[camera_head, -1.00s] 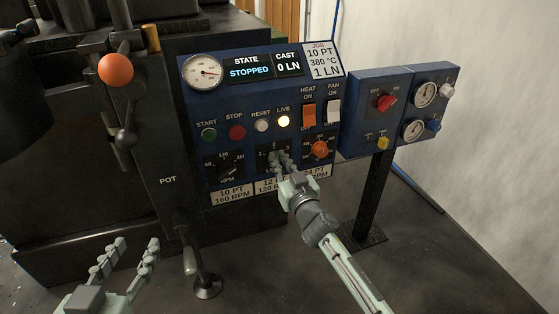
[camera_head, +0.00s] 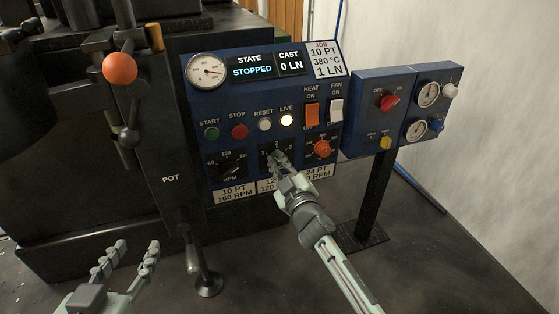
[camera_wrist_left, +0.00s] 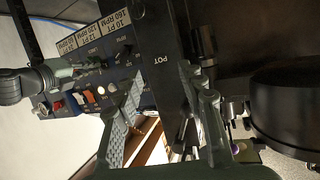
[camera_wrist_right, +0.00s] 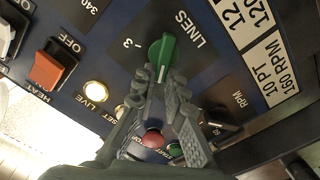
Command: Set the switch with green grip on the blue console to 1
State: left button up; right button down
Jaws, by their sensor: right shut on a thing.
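The blue console (camera_head: 215,110) carries a LINES dial with a green-gripped switch (camera_wrist_right: 168,50), which shows clearly in the right wrist view. A 3 is legible beside it; the other marks are covered, so I cannot read its setting. My right gripper (camera_wrist_right: 165,82) is shut on the lower end of the green grip. In the head view my right gripper (camera_head: 279,160) sits in front of the dial and hides most of the grip. My left gripper (camera_head: 122,265) is open and empty at lower left, away from the console; its spread fingers show in the left wrist view (camera_wrist_left: 163,110).
The RPM knob (camera_head: 229,166) and orange temperature knob (camera_head: 321,148) flank the dial. Above are the START (camera_head: 211,133) and STOP (camera_head: 239,131) buttons and the red HEAT switch (camera_head: 312,114). A lever with an orange ball (camera_head: 119,68) stands left. The display reads STOPPED.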

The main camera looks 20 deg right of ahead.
jog(key=n, duration=0.3)
jog(key=shift+a+f, duration=0.2)
jog(key=shift+f, duration=0.05)
pick_arm(q)
jog(key=shift+w+d+r+t+h, duration=0.1)
jog(key=shift+d+r+t+h, duration=0.2)
jog(key=shift+r, duration=0.25)
jog(key=shift+w+d+r+t+h, duration=0.1)
jog(key=shift+d+r+t, duration=0.1)
jog(key=shift+d+r, duration=0.25)
pick_arm(e)
jog(key=shift+f+n, duration=0.1)
jog(key=shift+n, duration=0.9)
pick_arm(q)
jog(key=shift+r, duration=0.15)
pick_arm(e)
jog(key=c, duration=1.6)
grip_release()
jog(key=shift+a, duration=0.1)
jog(key=s, duration=1.2)
jog(key=shift+d, duration=0.25)
pick_arm(q)
jog(key=shift+s, duration=0.1)
pick_arm(e)
jog(key=shift+s, duration=0.1)
